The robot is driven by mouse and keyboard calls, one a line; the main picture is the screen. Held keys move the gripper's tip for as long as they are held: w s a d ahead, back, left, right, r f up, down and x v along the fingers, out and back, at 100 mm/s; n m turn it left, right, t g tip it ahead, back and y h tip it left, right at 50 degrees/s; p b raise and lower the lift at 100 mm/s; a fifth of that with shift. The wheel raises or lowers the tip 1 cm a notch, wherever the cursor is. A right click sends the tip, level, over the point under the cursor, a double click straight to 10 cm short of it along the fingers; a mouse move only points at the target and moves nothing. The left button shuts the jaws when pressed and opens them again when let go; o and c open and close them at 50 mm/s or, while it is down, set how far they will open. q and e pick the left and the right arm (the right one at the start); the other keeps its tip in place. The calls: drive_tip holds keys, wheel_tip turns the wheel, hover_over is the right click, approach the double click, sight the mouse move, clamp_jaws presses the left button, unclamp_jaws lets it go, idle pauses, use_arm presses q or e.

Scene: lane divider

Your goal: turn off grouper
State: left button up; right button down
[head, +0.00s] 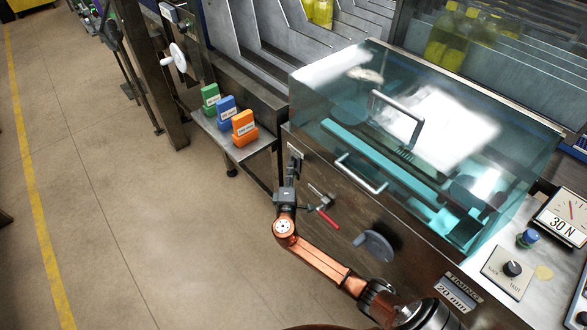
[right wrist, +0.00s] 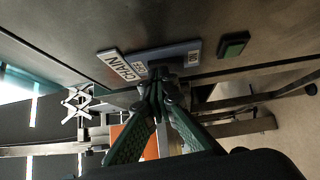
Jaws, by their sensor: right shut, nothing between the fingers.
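The grouper is the metal machine (head: 345,185) with a clear teal cover (head: 430,130). My right gripper (head: 291,168) is at the left end of its front panel, with my copper arm reaching up from below. In the right wrist view, the gripper (right wrist: 160,82) is shut and empty. Its tips are at a blue-grey switch plate (right wrist: 180,54) with a label reading CHAIN (right wrist: 122,67). The tips hide the plate's middle; I cannot tell whether they touch it. A green push button (right wrist: 234,44) sits right of the plate. My left gripper is not in view.
A red-handled lever (head: 327,218) and a grey crank (head: 376,245) stick out of the front, right of the gripper. A small shelf (head: 222,137) holds green, blue and orange blocks. A knob panel (head: 510,272) is at right. The floor at left is clear.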

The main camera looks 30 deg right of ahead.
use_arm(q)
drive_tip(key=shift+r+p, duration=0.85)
use_arm(e)
drive_tip(key=s+a+r, duration=0.1)
drive_tip(key=s+a, duration=0.7)
drive_tip(key=a, duration=0.2)
drive_tip(key=shift+s+r, duration=0.15)
